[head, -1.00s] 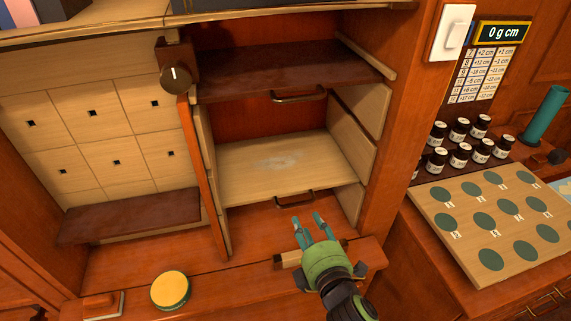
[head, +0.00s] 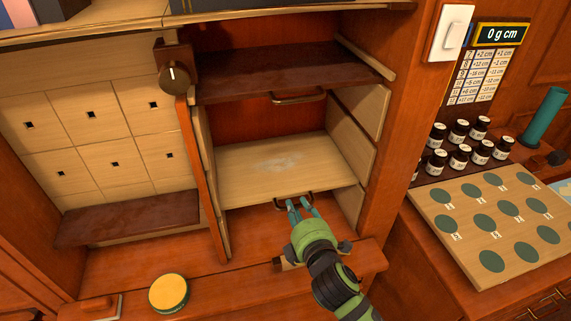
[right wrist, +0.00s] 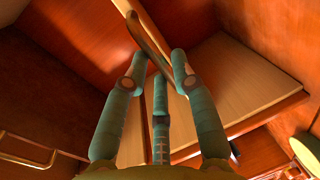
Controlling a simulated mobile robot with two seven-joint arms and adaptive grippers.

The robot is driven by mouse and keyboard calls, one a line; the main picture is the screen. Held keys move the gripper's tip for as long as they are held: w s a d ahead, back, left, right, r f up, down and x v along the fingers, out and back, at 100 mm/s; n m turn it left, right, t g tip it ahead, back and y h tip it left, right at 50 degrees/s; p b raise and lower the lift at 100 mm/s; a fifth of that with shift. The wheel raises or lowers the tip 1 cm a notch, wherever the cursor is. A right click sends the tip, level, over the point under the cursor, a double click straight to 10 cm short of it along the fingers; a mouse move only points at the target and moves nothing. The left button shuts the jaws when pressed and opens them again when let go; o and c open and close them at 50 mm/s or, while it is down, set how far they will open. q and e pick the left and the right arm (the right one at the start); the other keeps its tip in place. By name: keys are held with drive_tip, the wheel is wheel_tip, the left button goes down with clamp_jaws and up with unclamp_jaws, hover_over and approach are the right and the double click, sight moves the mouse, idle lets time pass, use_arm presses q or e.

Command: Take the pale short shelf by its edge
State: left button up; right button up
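The pale short shelf (head: 270,172) sits low in the open cabinet bay, with a whitish smear on its top. A curved metal handle (head: 280,203) is at its front edge. My right gripper (head: 302,203) is at this front edge, its fingers apart and pointing at the handle. In the right wrist view a metal bar (right wrist: 147,37) runs down to between the spread fingertips (right wrist: 160,62). I cannot tell whether they touch it. My left gripper is out of view.
A dark shelf (head: 290,72) with its own handle is above. An orange upright panel (head: 203,180) bounds the bay on the left. A yellow-topped round tin (head: 169,292) stands on the front ledge. Several small bottles (head: 460,130) and a board with green discs (head: 475,195) are at right.

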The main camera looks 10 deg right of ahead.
clamp_jaws()
drive_tip(key=shift+r, duration=0.2)
drive_tip(key=shift+p, duration=0.4)
drive_tip(key=f+v, duration=0.2)
drive_tip(key=v, duration=1.1)
drive_tip(key=shift+s+f, duration=0.3)
drive_tip(key=shift+s, duration=0.35)
drive_tip(key=o, duration=1.7)
unclamp_jaws()
drive_tip(key=shift+f, duration=0.2)
